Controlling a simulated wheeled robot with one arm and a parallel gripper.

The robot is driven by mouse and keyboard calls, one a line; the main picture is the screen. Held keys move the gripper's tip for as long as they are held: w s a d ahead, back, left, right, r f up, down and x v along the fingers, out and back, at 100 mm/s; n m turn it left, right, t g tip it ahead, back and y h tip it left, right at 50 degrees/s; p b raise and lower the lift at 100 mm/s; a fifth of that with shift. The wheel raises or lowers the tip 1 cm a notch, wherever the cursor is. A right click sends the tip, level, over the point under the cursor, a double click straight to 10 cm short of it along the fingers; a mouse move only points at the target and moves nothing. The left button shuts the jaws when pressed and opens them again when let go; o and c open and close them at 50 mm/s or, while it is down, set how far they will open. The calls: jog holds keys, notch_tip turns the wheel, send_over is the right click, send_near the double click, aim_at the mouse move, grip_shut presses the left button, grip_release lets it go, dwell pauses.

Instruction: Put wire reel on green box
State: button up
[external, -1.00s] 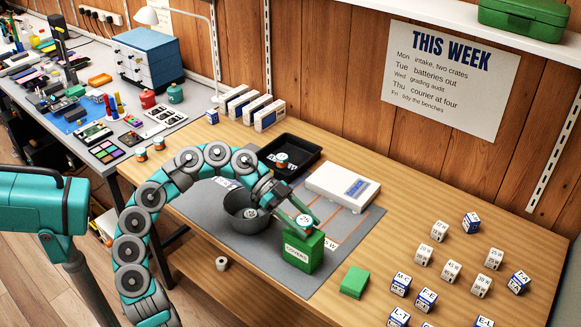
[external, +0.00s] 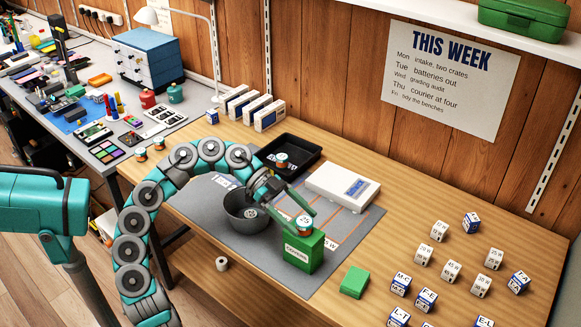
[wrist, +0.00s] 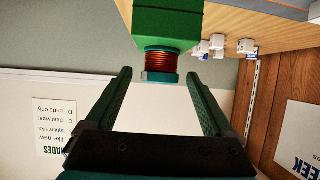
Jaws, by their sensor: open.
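The wire reel (external: 304,226), with copper-orange windings and a pale label on top, stands upright on the lid of the green box (external: 303,252). In the wrist view, which is upside down, the reel (wrist: 160,65) touches the green box (wrist: 167,22). My gripper (external: 294,208) is open. Its two fingers are spread wide to either side of the reel, with their tips just short of it and clear gaps between.
A grey bowl (external: 240,222) with a reel inside stands left of the box. A small green block (external: 354,282) lies to the right. Labelled cubes cover the far right.

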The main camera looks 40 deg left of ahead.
jog(key=v, duration=1)
jog(key=shift+d, duration=0.1)
